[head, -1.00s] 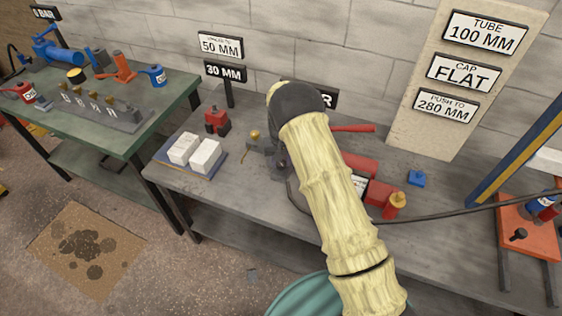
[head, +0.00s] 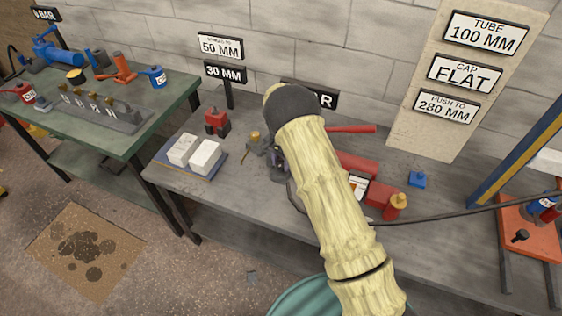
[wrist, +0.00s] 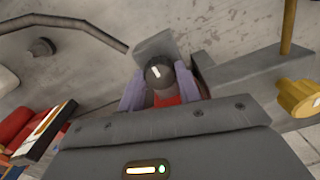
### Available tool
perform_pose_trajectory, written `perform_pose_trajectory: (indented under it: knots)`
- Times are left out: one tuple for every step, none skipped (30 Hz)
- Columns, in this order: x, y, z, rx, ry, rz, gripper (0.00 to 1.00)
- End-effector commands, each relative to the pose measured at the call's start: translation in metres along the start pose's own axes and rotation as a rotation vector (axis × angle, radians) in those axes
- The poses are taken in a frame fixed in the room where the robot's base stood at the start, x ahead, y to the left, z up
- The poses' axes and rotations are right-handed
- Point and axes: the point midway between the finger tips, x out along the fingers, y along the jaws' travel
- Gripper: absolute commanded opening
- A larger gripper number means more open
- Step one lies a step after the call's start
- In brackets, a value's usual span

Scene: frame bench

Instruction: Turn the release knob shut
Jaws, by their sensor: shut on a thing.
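In the wrist view a dark rounded knob (wrist: 159,74) with a white mark sits between my two purple-grey fingers, with red below it. I take it to be the release knob. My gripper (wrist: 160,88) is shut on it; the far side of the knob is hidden. In the head view my arm covers the knob and most of my gripper (head: 277,163). The red pump (head: 358,163) lies on the grey bench, with a red lever (head: 352,128) behind and a brass-topped fitting (head: 398,202) at its right end.
A brass-topped post (head: 255,137) stands close left of my gripper; its brass part is near in the wrist view (wrist: 300,98). White blocks (head: 204,155) lie further left. A dark hose (head: 440,211) crosses the bench to the right. A blue block (head: 417,179) sits near it.

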Motion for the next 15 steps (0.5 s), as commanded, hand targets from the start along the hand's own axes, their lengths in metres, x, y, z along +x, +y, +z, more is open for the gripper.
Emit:
perform_pose_trajectory:
  knots:
    - [-0.0012,-0.0002,-0.0018,0.008,0.004,-0.002,0.11]
    - [-0.0012,-0.0002,-0.0018,0.011,0.004,-0.002,0.11]
    - [-0.0012,-0.0002,-0.0018,0.014,0.004,-0.002,0.11]
    - [-0.0013,-0.0002,-0.0019,0.016,0.004,-0.002,0.11]
    - [-0.0013,-0.0002,-0.0019,0.017,0.004,-0.002,0.11]
    - [-0.0013,-0.0002,-0.0019,0.018,0.004,-0.002,0.11]
    - [-0.0013,-0.0002,-0.0019,0.018,0.004,-0.002,0.11]
    - [-0.0013,-0.0002,-0.0019,0.018,0.004,-0.002,0.11]
    - [-0.0013,-0.0002,-0.0019,0.018,0.004,-0.002,0.11]
    - [-0.0013,-0.0002,-0.0019,0.018,0.004,-0.002,0.11]
    - [-0.0013,-0.0002,-0.0019,0.018,0.004,-0.002,0.11]
    - [-0.0013,-0.0002,-0.0020,0.018,0.004,-0.002,0.11]
    - [-0.0013,-0.0002,-0.0020,0.018,0.004,-0.003,0.11]
    - [-0.0013,-0.0002,-0.0020,0.018,0.004,-0.003,0.36]
    - [-0.0013,-0.0002,-0.0019,0.017,0.004,-0.002,0.43]
